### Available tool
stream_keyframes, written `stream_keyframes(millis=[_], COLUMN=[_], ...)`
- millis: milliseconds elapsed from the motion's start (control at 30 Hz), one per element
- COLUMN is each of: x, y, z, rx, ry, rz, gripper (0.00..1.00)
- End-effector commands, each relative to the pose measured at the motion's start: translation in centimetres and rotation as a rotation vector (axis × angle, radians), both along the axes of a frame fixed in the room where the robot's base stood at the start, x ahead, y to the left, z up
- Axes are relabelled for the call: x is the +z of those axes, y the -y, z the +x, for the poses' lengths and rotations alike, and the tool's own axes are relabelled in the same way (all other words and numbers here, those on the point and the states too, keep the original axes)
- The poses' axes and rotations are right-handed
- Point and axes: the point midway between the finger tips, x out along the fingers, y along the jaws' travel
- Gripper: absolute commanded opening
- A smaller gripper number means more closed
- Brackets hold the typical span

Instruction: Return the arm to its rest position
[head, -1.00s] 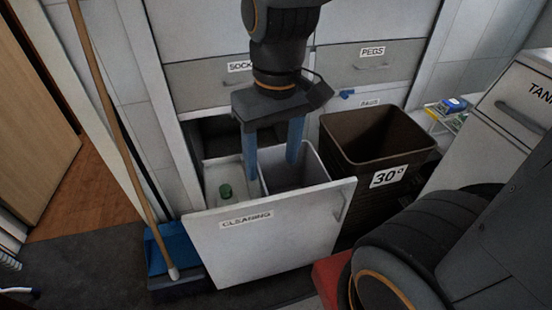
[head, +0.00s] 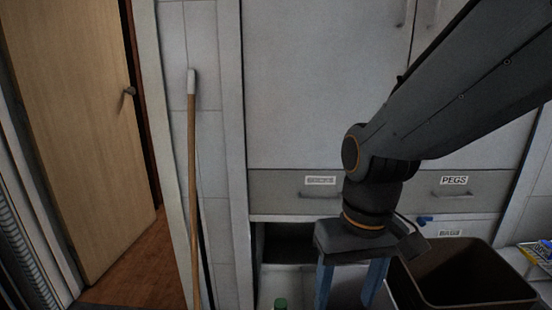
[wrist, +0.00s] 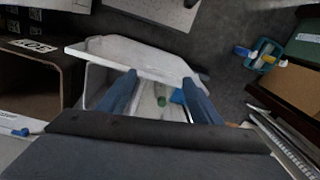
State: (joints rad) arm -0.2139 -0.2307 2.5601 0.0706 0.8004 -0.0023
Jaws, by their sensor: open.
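My gripper (head: 349,287) hangs downward in the lower right middle of the head view, with its two blue fingers apart and nothing between them. In the wrist view the gripper (wrist: 160,92) points down over the pulled-out cleaning drawer (wrist: 120,50). A green-capped item (head: 281,303) stands in the drawer and shows at the bottom edge of the head view. The lower part of the drawer is out of the head view. My arm reaches in from the upper right.
A brown bin (head: 465,278) stands right of my gripper. A broom handle (head: 192,180) leans on the wall at left, near a wooden door (head: 75,120). Closed drawers, one labelled PEGS (head: 454,181), are behind the arm. A caddy of bottles (wrist: 262,55) is on the floor.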

Motion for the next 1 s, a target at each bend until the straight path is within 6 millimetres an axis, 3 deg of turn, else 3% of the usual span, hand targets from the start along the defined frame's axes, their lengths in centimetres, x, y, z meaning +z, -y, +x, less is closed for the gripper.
stream_keyframes(millis=[467, 800, 1000], x=[2.5, 6.0, 6.9], y=[2.2, 5.4, 6.7], z=[0.1, -0.2, -0.3], rx=[-0.056, -0.137, -0.169], ry=[-0.003, -0.009, -0.007], rz=[-0.016, -0.039, -0.046], gripper=[0.59, 0.59, 0.59])
